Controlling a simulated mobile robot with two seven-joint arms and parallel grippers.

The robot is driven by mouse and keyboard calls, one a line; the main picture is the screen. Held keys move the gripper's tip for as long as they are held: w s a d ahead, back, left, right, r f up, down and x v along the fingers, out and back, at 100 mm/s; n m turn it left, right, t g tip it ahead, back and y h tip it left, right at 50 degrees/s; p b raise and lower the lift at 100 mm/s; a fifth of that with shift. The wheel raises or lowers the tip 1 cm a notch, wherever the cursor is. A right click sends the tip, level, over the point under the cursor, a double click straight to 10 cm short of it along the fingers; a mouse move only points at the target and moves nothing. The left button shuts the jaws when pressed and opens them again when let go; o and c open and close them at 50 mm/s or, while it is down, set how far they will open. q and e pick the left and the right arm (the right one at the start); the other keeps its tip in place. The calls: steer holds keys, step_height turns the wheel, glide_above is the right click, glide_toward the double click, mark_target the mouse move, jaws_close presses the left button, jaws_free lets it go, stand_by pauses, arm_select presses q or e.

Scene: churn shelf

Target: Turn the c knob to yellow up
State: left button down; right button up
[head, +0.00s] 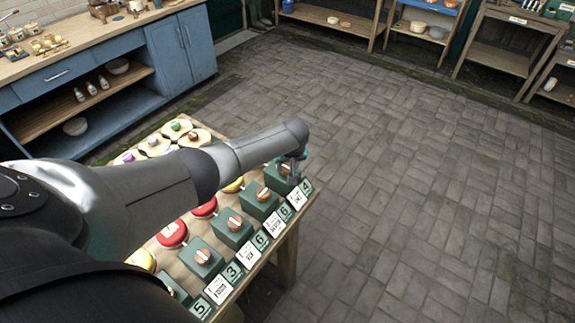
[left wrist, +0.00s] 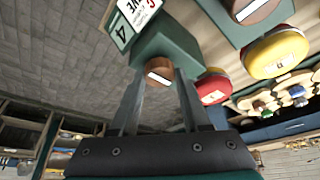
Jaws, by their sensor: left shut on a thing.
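The c knob (left wrist: 158,68) is a round wooden knob with a white bar on its face, set on a green box (left wrist: 170,42). A card with a red C and a plate with a 4 (left wrist: 121,30) are at the box's edge. In the head view this box (head: 270,177) is the far end of a row of knob boxes. My left gripper (head: 291,170) is at it and partly hides the knob. In the left wrist view its two fingers (left wrist: 160,83) are on either side of the knob, shut on it. My right gripper is not in view.
Other knob boxes (head: 232,233) run toward me along the wooden table. Behind them are red buttons (head: 172,234) and yellow ones (head: 141,260). A blue cabinet (head: 181,50) stands at the left, shelves (head: 335,22) at the back. The paved floor (head: 430,160) is clear.

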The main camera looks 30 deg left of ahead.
arm_select(q)
steer(key=shift+m, duration=0.4)
steer(key=shift+s+m+h+p, duration=0.1)
steer(key=shift+m+h+p, duration=0.3)
steer(key=shift+m, duration=0.2)
steer(key=m+h, duration=0.1)
steer(key=m, duration=0.1)
steer(key=shift+a+m+t, duration=0.15)
steer(key=shift+m+t, duration=0.15)
steer(key=shift+t, duration=0.1)
steer(key=shift+f+m+h, duration=0.1)
steer(key=shift+m+h, duration=0.2)
steer(key=shift+m, duration=0.6)
steer(key=shift+a+m+h+b, duration=0.1)
steer(key=shift+m+h+b, duration=0.2)
steer(key=shift+m+b, duration=0.5)
steer(key=m+h+b, duration=0.1)
steer(key=m+b, duration=0.2)
steer(key=m+h+b, duration=0.1)
steer(key=m+b, duration=0.2)
steer(key=m, duration=0.1)
steer(key=shift+a+f+h+b, duration=0.15)
steer(key=shift+h+b, duration=0.2)
steer(key=shift+h, duration=0.05)
steer(key=shift+r+m+g+h+b, duration=0.2)
steer(key=shift+m+g+h+b, duration=0.3)
steer(key=shift+m+b, duration=1.1)
